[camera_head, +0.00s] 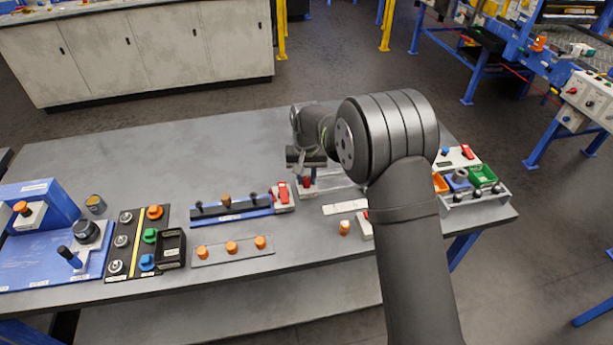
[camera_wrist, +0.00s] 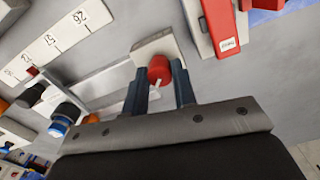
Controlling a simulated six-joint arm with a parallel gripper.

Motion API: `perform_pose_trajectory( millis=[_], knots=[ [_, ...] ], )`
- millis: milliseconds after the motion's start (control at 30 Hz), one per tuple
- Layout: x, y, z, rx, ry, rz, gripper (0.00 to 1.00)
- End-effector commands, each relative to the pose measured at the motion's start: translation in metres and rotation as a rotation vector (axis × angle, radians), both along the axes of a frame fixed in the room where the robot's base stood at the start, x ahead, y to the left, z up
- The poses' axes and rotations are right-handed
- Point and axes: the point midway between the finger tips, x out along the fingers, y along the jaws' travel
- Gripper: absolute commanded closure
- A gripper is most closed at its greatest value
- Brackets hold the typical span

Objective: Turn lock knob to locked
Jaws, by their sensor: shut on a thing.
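The red lock knob (camera_wrist: 159,69) is on a pale block (camera_wrist: 152,47) at the end of a light rail in the wrist view. In the head view the knob (camera_head: 307,182) shows just below my gripper. My gripper (camera_wrist: 160,75) has its two dark fingers on either side of the knob, shut on it. My gripper (camera_head: 306,165) also shows in the head view over the back middle of the bench. I cannot tell from these frames which way the knob is turned, and any lock marking cannot be read.
A red-handled clamp (camera_wrist: 222,24) is close to the right of the knob. A white scale strip (camera_wrist: 55,42) with numbers lies to the left. Dark knobs (camera_wrist: 66,113) stand at lower left. Bins (camera_head: 483,177) stand at the bench's right end. The bench's back left is clear.

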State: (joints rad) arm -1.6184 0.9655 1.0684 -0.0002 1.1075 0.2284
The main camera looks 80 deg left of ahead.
Motion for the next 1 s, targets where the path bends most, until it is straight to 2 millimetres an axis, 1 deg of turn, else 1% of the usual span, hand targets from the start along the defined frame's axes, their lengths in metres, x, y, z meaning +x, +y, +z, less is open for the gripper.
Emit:
perform_pose_trajectory(
  millis=[200,500,733,1000],
  knots=[
    [-0.0002,-0.0004,-0.0003,-0.001,0.000,-0.203,0.98],
    [-0.0002,-0.0004,-0.0003,-0.001,0.000,-0.446,0.98],
    [-0.0002,-0.0004,-0.0004,-0.001,0.000,-0.569,0.98],
    [-0.0002,-0.0004,-0.0005,-0.001,0.000,-0.634,0.98]
  ],
)
